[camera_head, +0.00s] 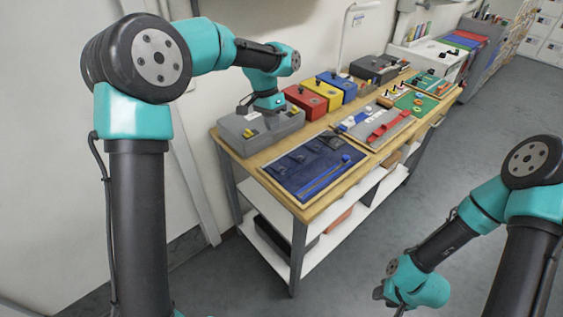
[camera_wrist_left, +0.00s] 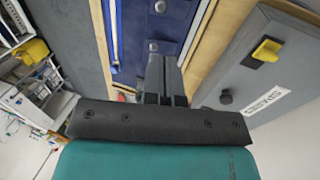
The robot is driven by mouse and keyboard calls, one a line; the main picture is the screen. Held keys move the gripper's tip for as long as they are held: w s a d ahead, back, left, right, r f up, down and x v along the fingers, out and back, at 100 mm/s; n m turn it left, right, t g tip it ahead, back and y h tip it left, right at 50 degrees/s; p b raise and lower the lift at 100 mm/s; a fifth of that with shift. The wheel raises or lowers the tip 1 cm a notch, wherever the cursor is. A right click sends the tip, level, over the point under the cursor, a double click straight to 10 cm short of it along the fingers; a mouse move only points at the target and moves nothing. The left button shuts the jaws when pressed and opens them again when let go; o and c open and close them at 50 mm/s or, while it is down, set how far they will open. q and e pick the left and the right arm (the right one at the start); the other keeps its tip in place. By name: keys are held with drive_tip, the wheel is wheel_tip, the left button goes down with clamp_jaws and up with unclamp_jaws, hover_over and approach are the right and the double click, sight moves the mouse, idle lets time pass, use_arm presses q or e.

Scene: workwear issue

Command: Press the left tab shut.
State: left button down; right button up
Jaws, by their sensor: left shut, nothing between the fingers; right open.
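A grey case (camera_head: 262,130) stands at the near left end of the workbench. It carries a yellow tab (camera_head: 248,133) at its left and another (camera_head: 289,109) at its right. In the left wrist view the case (camera_wrist_left: 232,75) is on the right, with one yellow tab (camera_wrist_left: 267,50), a dark knob and a label. I cannot tell how far either tab is raised. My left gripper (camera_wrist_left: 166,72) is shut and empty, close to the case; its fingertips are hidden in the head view. My right gripper (camera_head: 381,292) is open, away from the bench at lower right.
A blue panel (camera_head: 290,187) with dark pockets lies in front of the case. Red (camera_head: 312,101) and yellow (camera_head: 327,92) boxes stand behind along the bench's back edge. A board with a red strap (camera_head: 392,124) lies farther along. Open floor lies right of the bench.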

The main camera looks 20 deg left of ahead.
sight(283, 168)
use_arm(q)
drive_tip(key=shift+f, duration=0.2)
drive_tip(key=x, duration=1.3)
drive_tip(key=shift+d+f, duration=0.1)
drive_tip(key=shift+f, duration=0.3)
drive_tip(key=shift+d, duration=0.1)
